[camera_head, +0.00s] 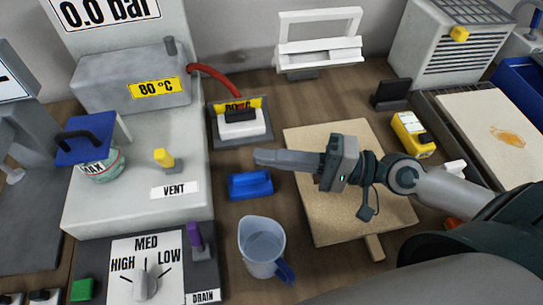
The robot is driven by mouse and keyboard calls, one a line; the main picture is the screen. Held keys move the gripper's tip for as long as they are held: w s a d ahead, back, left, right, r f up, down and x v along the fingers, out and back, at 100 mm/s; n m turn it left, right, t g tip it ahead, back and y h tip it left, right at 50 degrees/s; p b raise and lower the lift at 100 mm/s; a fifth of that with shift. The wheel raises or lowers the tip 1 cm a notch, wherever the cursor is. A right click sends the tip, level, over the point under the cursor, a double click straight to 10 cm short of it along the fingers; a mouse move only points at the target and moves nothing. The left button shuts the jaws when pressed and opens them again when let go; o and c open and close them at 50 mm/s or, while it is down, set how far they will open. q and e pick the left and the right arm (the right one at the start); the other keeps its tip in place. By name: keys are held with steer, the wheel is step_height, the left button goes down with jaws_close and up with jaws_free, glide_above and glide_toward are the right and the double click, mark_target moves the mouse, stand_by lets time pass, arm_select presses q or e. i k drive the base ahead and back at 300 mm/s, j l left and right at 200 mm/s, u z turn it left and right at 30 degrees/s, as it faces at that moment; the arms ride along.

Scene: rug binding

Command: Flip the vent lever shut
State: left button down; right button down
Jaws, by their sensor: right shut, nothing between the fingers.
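The yellow vent lever (163,157) stands on a short grey base on the light grey machine top, just behind the white VENT label (174,190). The lever looks upright with a slight tilt; its exact setting cannot be told. My right gripper (258,157) comes in from the right, fingers pointing left and pressed together, with nothing between them. It is to the right of the lever, clear of it, over the table between the machine and the board. My left gripper is not in view.
A blue block (250,184) and a clear jug (262,245) stand between the machine and the brown board (310,205). A small iron (239,122) rests behind my gripper. A purple drain lever (195,238) and a blue-lidded wax pot (103,165) are near the vent lever.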

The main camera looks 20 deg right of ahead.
mark_target(161, 155)
steer(key=k, duration=1.5)
